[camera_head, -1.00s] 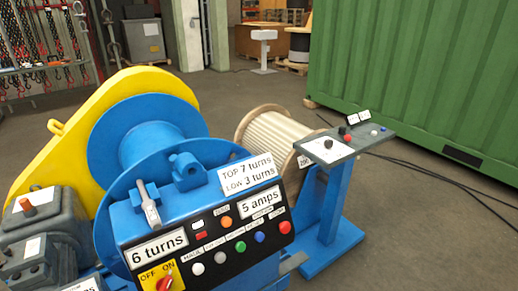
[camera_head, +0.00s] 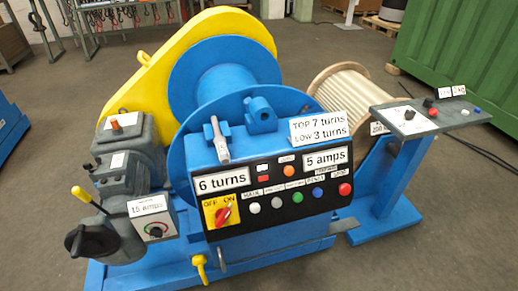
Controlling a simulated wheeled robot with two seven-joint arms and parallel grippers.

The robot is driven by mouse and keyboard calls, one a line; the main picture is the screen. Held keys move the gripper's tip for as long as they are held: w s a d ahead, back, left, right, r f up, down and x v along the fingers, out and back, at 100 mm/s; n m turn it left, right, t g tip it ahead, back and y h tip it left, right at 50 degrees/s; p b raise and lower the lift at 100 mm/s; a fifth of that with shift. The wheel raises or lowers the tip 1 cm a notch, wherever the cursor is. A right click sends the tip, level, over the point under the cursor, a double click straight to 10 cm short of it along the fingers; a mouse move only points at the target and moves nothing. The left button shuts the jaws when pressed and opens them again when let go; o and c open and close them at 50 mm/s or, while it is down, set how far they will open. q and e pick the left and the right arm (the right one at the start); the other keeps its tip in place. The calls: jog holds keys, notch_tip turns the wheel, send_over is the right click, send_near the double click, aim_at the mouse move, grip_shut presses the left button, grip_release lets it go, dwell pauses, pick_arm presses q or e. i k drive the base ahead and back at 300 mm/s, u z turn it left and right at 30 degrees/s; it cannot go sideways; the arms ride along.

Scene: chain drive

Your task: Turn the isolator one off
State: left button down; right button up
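The isolator is a red rotary knob (camera_head: 223,214) on a yellow plate marked OFF and ON, at the lower left of the black control panel (camera_head: 272,207) on the blue winch. The knob's handle looks tilted up to the right, toward the ON mark, though it is small in the picture. A white "6 turns" label sits just above the plate. Nothing covers the knob. Neither of my grippers shows in the head view.
Left of the panel are a grey box (camera_head: 154,225) with a dial and "15 amps" label, and a yellow-handled lever (camera_head: 90,201). A blue pedestal (camera_head: 399,180) with a small console stands right. Bare floor lies in front.

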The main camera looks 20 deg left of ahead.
aim_at(222, 215)
jog(key=z, duration=0.1)
jog(key=k, duration=0.7)
jog(key=u, duration=1.2)
jog(key=i, duration=0.5)
jog(key=z, duration=0.05)
